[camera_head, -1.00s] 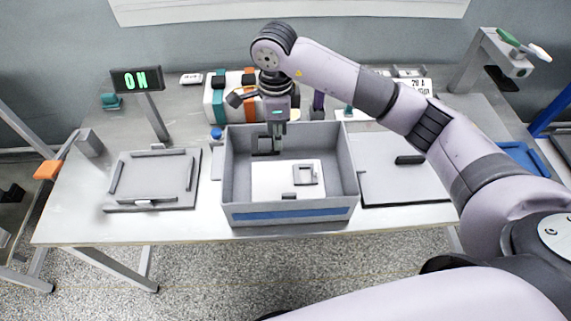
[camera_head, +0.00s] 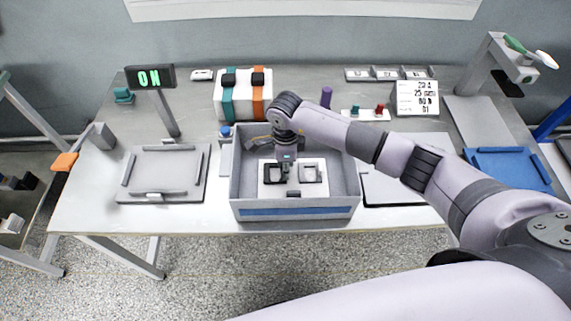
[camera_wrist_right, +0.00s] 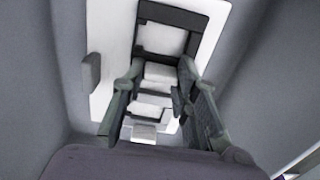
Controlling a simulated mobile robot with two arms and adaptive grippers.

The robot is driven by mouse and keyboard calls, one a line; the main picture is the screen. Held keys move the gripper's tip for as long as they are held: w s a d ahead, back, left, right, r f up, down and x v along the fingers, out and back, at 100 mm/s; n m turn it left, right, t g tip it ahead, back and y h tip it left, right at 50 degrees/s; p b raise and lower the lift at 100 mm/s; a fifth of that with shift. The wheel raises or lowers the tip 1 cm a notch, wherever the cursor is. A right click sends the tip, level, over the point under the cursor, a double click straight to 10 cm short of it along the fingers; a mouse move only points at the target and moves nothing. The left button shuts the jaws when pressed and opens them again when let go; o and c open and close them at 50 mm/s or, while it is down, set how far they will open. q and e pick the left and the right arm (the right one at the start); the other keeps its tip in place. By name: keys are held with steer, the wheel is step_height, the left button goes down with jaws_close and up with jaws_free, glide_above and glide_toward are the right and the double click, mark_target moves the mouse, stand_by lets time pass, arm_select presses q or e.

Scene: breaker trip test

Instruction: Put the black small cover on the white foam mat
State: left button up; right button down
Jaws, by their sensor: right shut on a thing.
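The white foam mat (camera_head: 268,192) lies inside the grey box (camera_head: 295,211). My right gripper (camera_head: 286,178) reaches down into the box and is shut on the black small cover (camera_head: 266,174), a dark square frame, over the mat's left part. I cannot tell whether it touches the mat. A second, grey frame-shaped cover (camera_head: 313,181) lies on the mat to the right. In the right wrist view my gripper's fingers (camera_wrist_right: 158,92) are over the mat (camera_wrist_right: 100,28), with a dark frame (camera_wrist_right: 165,55) ahead of them. The held cover is partly hidden there. My left gripper is not in view.
The box walls stand close around my right gripper. A grey tray (camera_head: 165,173) is on the left, a panel (camera_head: 400,190) on the right. A blue tray (camera_head: 508,168) is far right.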

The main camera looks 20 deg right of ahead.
steer(key=shift+f, duration=0.1)
steer(key=c, duration=1.7)
jaws_free()
steer(key=shift+f, duration=0.1)
steer(key=o, duration=0.4)
steer(key=shift+r, duration=0.6)
step_height(320, 180, up, 11)
steer(key=b, duration=0.3)
steer(key=shift+r+b, duration=0.15)
steer(key=shift+b, duration=0.15)
